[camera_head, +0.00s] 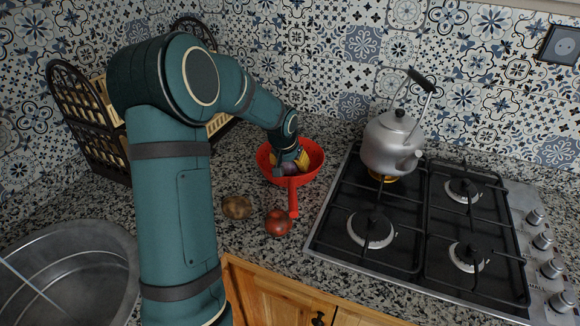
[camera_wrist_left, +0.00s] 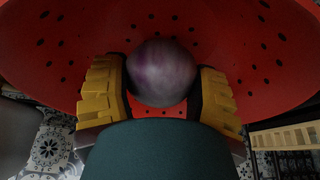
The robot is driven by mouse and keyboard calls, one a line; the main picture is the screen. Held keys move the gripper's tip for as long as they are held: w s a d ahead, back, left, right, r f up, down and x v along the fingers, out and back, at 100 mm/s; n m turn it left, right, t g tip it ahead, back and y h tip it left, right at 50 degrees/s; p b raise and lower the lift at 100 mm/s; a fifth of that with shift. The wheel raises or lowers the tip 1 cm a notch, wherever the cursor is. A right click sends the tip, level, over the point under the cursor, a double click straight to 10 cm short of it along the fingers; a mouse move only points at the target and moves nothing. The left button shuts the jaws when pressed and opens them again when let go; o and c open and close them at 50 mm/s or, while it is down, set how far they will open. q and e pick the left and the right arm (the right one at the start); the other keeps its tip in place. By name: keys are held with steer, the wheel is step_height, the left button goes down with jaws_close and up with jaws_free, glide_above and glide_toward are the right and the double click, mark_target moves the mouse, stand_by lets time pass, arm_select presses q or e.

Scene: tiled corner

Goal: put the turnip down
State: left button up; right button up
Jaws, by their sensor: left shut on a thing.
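The turnip (camera_wrist_left: 162,72), purple and whitish, is between the yellow-padded fingers of my left gripper (camera_wrist_left: 162,95) in the left wrist view. My left gripper is shut on it. In the head view the turnip (camera_head: 289,168) shows as a small purple patch beneath the gripper (camera_head: 291,163). Both are inside the red colander (camera_head: 314,170), within its rim. The colander's red perforated wall (camera_wrist_left: 50,50) surrounds the turnip in the wrist view. I cannot tell whether the turnip touches the colander's bottom. My right gripper is not in view.
A tomato (camera_head: 278,222) and a brownish round vegetable (camera_head: 237,207) lie on the granite counter in front of the colander. A gas hob (camera_head: 420,225) with a metal kettle (camera_head: 391,143) is to the right. A metal sink (camera_head: 75,260) is at lower left, a dark rack (camera_head: 85,115) behind.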

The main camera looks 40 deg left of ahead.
arm_select(q)
steer(key=shift+f, duration=0.25)
steer(key=shift+f, duration=0.2)
steer(key=o, duration=1.2)
steer(key=shift+o, duration=0.2)
steer(key=shift+r, duration=0.1)
steer(key=shift+r, duration=0.2)
steer(key=p+v, duration=0.2)
steer(key=v, duration=0.9)
steer(key=shift+s+r, duration=0.2)
steer(key=shift+r, duration=0.15)
